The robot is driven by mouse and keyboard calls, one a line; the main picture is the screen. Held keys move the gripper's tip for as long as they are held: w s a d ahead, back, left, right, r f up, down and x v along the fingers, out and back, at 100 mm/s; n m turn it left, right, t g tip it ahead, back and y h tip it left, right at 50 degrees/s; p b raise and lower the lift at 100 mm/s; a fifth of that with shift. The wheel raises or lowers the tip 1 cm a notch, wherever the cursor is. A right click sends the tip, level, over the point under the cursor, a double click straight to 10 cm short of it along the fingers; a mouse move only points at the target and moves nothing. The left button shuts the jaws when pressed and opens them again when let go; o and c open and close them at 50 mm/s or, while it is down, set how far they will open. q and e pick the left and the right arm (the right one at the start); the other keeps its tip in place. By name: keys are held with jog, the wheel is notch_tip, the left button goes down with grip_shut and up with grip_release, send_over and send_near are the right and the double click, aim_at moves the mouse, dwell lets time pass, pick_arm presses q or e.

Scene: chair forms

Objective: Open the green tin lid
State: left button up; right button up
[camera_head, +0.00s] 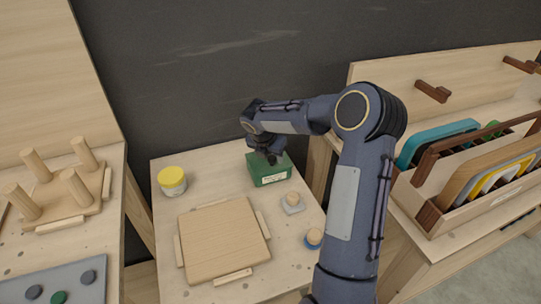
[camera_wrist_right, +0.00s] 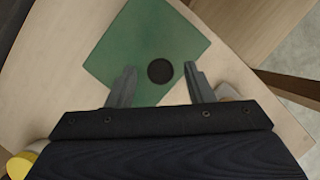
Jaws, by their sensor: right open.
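The green tin (camera_head: 270,175) stands at the back right of the middle wooden table, with a pale label on its front. Its lid looks closed. In the right wrist view the green lid (camera_wrist_right: 140,52) fills the upper middle, with a round dark knob (camera_wrist_right: 160,71) on it. My right gripper (camera_head: 272,158) is over the tin, pointing down. In the wrist view its two fingers (camera_wrist_right: 160,72) are apart, one on each side of the knob, with gaps to it. I cannot tell how high the fingertips are above the lid. My left gripper is not in view.
A yellow-lidded jar (camera_head: 172,181) stands left of the tin. A square wooden board (camera_head: 222,240) lies in front. Small knobbed pieces (camera_head: 292,204) and (camera_head: 314,238) sit at the right. A pegged board (camera_head: 60,200) is left; a rack of panels (camera_head: 470,175) is right.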

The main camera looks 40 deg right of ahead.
jog(key=shift+d+f, duration=0.1)
jog(key=shift+f, duration=0.15)
grip_shut()
jog(key=shift+r, duration=0.1)
